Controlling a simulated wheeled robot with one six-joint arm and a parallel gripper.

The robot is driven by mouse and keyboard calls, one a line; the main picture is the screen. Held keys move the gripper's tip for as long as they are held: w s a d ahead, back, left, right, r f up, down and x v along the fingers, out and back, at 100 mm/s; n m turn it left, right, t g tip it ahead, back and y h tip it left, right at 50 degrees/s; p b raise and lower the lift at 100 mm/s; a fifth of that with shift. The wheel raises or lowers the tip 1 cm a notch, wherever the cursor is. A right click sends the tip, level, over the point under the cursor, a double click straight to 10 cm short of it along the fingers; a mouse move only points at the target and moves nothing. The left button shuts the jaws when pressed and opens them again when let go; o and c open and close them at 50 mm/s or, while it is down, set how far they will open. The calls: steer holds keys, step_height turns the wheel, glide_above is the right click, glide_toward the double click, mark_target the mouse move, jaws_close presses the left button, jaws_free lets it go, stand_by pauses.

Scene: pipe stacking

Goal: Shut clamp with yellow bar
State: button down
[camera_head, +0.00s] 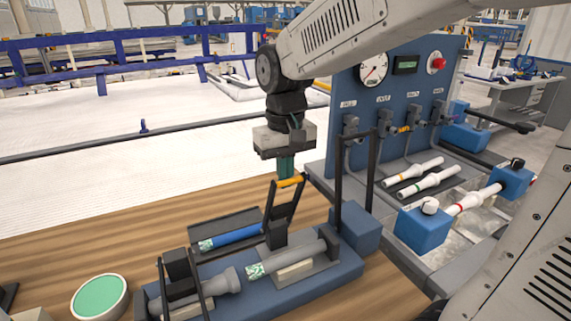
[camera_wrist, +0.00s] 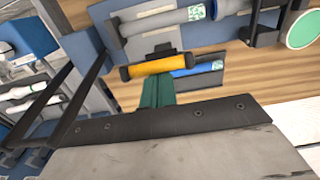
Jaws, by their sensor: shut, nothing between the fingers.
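The clamp's yellow bar (camera_head: 290,181) joins the top of a black lever frame (camera_head: 273,213) that stands up, leaning slightly right, from the blue fixture (camera_head: 345,268). My gripper (camera_head: 286,172) points down with its green fingers shut and empty, right at the bar. In the wrist view the yellow bar (camera_wrist: 160,67) lies just past the tips of the green fingers (camera_wrist: 157,85). I cannot tell whether they touch. A grey pipe (camera_head: 296,257) with a patterned end lies in the fixture below the bar.
A second black lever frame (camera_head: 180,278) stands at the fixture's front left, by another grey pipe (camera_head: 218,284). A blue pipe (camera_head: 235,236) lies in a dark tray behind. Tall black bars (camera_head: 372,170) rise at right. A green-topped round dish (camera_head: 100,298) sits at left.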

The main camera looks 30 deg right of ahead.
steer(key=shift+s+f, duration=0.1)
steer(key=shift+s, duration=0.35)
steer(key=shift+s+f, duration=0.2)
steer(key=shift+s, duration=0.4)
steer(key=shift+s+f, duration=0.2)
steer(key=shift+s, duration=0.35)
steer(key=shift+s+f, duration=0.3)
steer(key=shift+s, duration=0.25)
steer(key=shift+s+f, duration=0.3)
steer(key=shift+s, duration=0.25)
steer(key=shift+s+f, duration=0.1)
